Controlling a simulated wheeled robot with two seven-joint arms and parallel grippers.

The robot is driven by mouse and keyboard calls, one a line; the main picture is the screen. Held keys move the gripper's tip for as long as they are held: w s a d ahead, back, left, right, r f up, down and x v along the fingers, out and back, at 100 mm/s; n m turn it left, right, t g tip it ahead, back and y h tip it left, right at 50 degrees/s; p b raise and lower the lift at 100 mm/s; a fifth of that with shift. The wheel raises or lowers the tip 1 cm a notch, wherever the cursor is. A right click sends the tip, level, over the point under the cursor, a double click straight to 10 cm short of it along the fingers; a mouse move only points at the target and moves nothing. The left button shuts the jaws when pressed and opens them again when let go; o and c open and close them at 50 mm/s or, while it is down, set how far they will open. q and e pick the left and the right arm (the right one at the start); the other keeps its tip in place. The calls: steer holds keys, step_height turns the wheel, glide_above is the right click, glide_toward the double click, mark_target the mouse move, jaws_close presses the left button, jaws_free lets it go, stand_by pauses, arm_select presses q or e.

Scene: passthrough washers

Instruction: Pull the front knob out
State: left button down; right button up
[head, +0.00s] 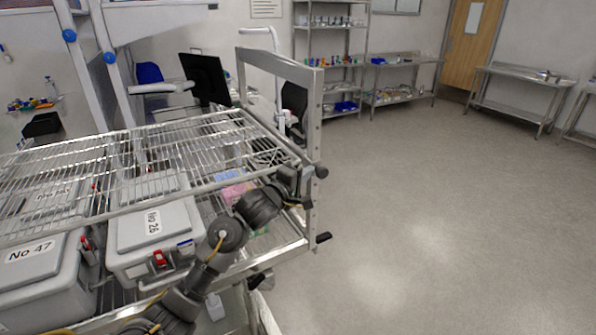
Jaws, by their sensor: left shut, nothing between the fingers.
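A round black knob (321,172) sticks out from the outer side of the metal end frame (313,110) of the rack. A second black knob or handle (323,238) sits lower, at the rack's lower right corner. I cannot tell from this view which is the front knob. My left gripper (303,187) is at the end frame, just left of and slightly below the upper knob. Its fingers are shut and empty, and their tips are partly lost against the frame. Contact with the knob cannot be made out. My right gripper is out of view.
Pink and blue items (232,190) lie near the gripper. Open floor (430,220) is to the right.

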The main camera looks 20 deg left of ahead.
arm_select(q)
steer(key=shift+w+f, duration=0.1)
steer(key=shift+s+d+p, duration=0.9)
steer(key=shift+d+p, duration=0.1)
steer(key=shift+p, duration=0.05)
steer(key=shift+s+d, duration=0.1)
steer(key=shift+d, duration=0.05)
